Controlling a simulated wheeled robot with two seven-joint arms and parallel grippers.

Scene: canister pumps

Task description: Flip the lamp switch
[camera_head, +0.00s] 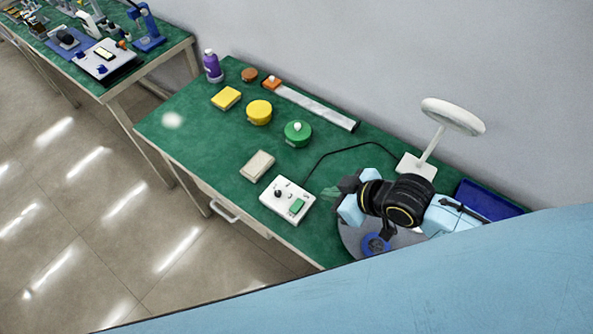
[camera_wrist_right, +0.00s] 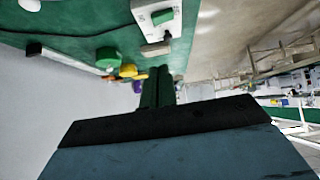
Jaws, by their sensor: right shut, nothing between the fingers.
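The lamp (camera_head: 453,116) is a white round head on a thin stem with a white square base, at the back right of the green table. A black cable runs from its base to a white control box (camera_head: 281,204). The box has a green rocker switch (camera_head: 297,206), a black knob (camera_head: 278,193) and small fittings. My right gripper (camera_head: 332,190) is shut and empty, to the right of the box and apart from it. My left gripper is not in view.
The green table (camera_head: 190,125) bears a beige block (camera_head: 257,166), green (camera_head: 297,134) and yellow (camera_head: 259,112) round pieces, a yellow block (camera_head: 226,98) and a purple bottle (camera_head: 212,66). A grey disc and blue tray (camera_head: 485,201) lie near my arm. A wall stands behind.

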